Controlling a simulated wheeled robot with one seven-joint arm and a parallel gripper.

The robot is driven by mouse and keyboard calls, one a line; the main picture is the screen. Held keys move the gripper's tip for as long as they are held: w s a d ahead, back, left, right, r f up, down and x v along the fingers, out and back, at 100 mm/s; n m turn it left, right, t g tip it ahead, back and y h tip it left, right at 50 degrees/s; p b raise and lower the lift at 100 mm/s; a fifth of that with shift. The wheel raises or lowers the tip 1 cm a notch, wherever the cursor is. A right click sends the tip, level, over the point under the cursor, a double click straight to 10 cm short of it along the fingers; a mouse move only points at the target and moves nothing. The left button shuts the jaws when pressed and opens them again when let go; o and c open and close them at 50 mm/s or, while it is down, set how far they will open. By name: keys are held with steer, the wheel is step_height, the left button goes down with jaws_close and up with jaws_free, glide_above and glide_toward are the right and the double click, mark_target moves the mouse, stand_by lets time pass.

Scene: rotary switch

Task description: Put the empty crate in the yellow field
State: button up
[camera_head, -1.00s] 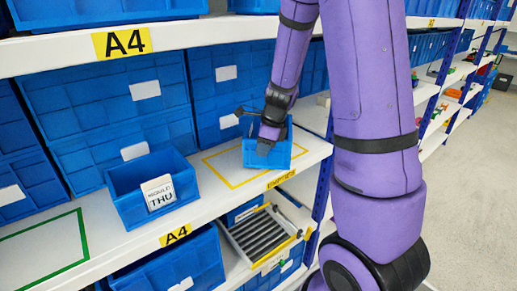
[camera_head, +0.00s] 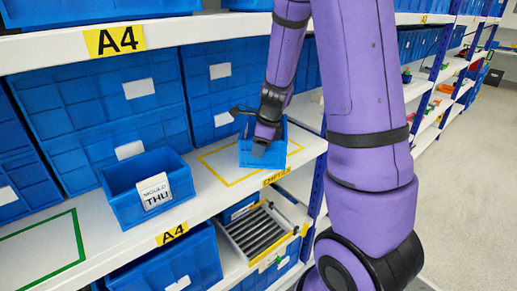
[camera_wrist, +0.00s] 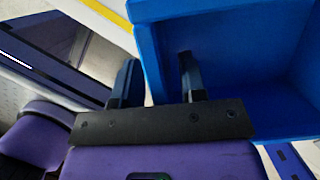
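The small blue crate (camera_head: 262,158) is over the front right part of the yellow field (camera_head: 215,166) on the shelf and hides part of its front line. I cannot tell whether it rests flat on the shelf. My gripper (camera_head: 260,148) reaches down at the crate. In the wrist view, the fingers of my gripper (camera_wrist: 160,78) straddle one wall of the crate (camera_wrist: 148,35), one finger outside and one inside. They look apart, with a little gap beside the wall. The visible inside of the crate is empty. The yellow line also shows in the wrist view (camera_wrist: 110,12).
A blue bin labelled THU (camera_head: 125,205) stands left of the field. A green outlined field (camera_head: 30,245) lies farther left. Large blue bins (camera_head: 100,115) stand behind. A roller tray (camera_head: 260,232) is on the shelf below. White shelf shows left of the crate.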

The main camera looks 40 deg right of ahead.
steer(key=v, duration=0.7)
steer(key=shift+r, duration=0.15)
steer(key=shift+d, duration=0.15)
